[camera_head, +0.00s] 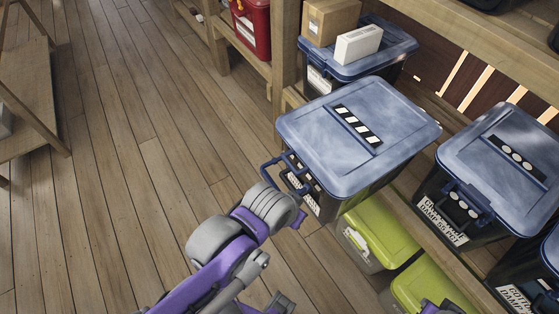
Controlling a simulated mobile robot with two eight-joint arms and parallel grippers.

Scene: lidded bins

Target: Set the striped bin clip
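The striped bin (330,200) is dark with a blue lid (300,130) that carries a black-and-white striped label (358,126). The lid lies on the bin. Its blue clip (270,172) is on the front side, sticking out from below the lid edge like a loop; I cannot tell whether it is latched. A striped patch shows beside the clip. My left arm, purple and grey, reaches up from the bottom, its wrist just below the clip. The wrist hides the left fingertips and any contact. Only a small purple part of my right arm shows at the bottom edge; its fingers are outside the view.
A dotted-label bin (505,165) stands to the right on the same wooden shelf. Green-lidded bins (375,228) sit on the lower shelf. A red container (250,27) is at the back. Wooden floor at left is clear.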

